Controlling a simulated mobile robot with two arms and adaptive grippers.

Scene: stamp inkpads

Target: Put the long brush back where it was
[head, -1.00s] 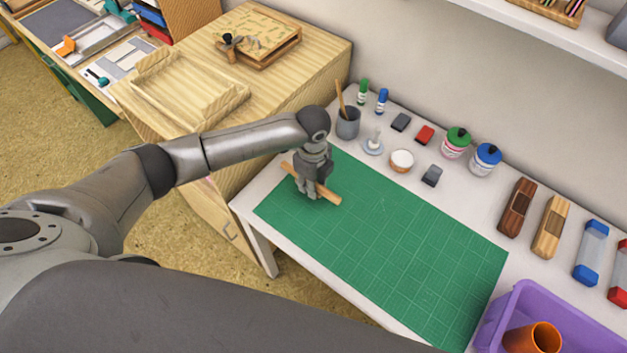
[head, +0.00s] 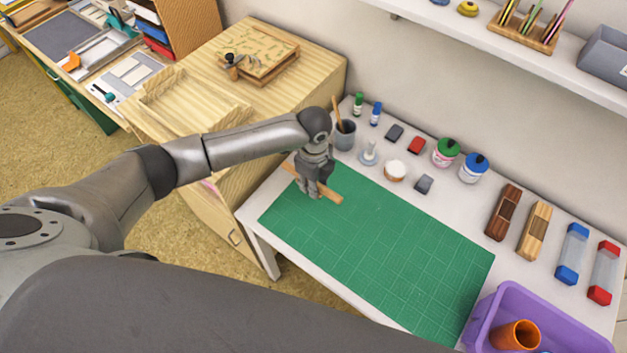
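A light wooden stick (head: 331,196), which looks like the long brush, lies slantwise at the far left end of the green cutting mat (head: 390,245). I cannot make out bristles on it. My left gripper (head: 311,193) points down over the stick, with its fingers around its middle, and appears shut on it. The fingers hide that part, and I cannot tell whether the stick touches the mat. A grey cup (head: 345,137) with another wooden handle (head: 337,112) standing in it is just behind the gripper. My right gripper is not in view.
Behind the mat stand small bottles, a white round pot (head: 395,171), inkpads and paint jars (head: 473,168). Wooden blocks (head: 503,212) and a purple bin (head: 480,325) are to the right. A wooden cabinet (head: 300,85) adjoins the left. Most of the mat is clear.

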